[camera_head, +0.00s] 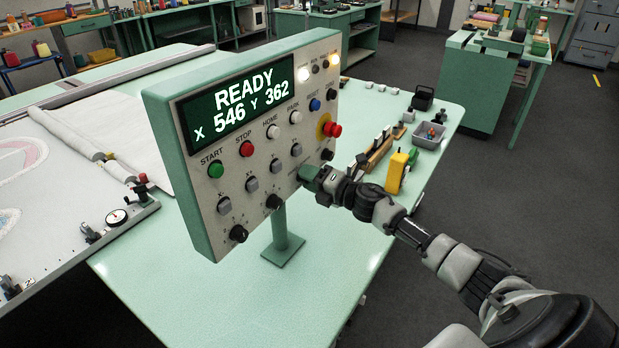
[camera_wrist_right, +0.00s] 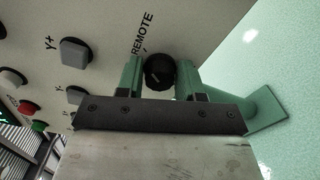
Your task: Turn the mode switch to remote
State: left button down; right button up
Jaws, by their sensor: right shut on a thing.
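The mode switch (camera_wrist_right: 158,71) is a round black knob on the grey face of the control panel (camera_head: 207,236). In the right wrist view it sits between the two green fingers of my right gripper (camera_wrist_right: 159,82), which is shut on it. The printed word REMOTE and a short mark are beside the knob. A pale pointer line shows on the knob, but its exact direction is hard to tell. In the head view my right gripper (camera_head: 309,174) reaches the panel's lower right and hides the switch. My left gripper is not in view.
The panel's display (camera_head: 238,103) reads READY, X 546 Y 362. Coloured buttons, grey buttons and black knobs surround the gripper, with a red emergency button (camera_head: 333,130) above it. The panel stands on a post (camera_head: 281,232) on a green table (camera_head: 170,300). A yellow tool (camera_head: 396,172) lies right.

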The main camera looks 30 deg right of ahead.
jog(key=o, duration=0.9)
jog(key=shift+s+d, duration=0.1)
jog(key=b+v, duration=0.3)
jog(key=v, duration=0.7)
jog(key=shift+s, duration=0.3)
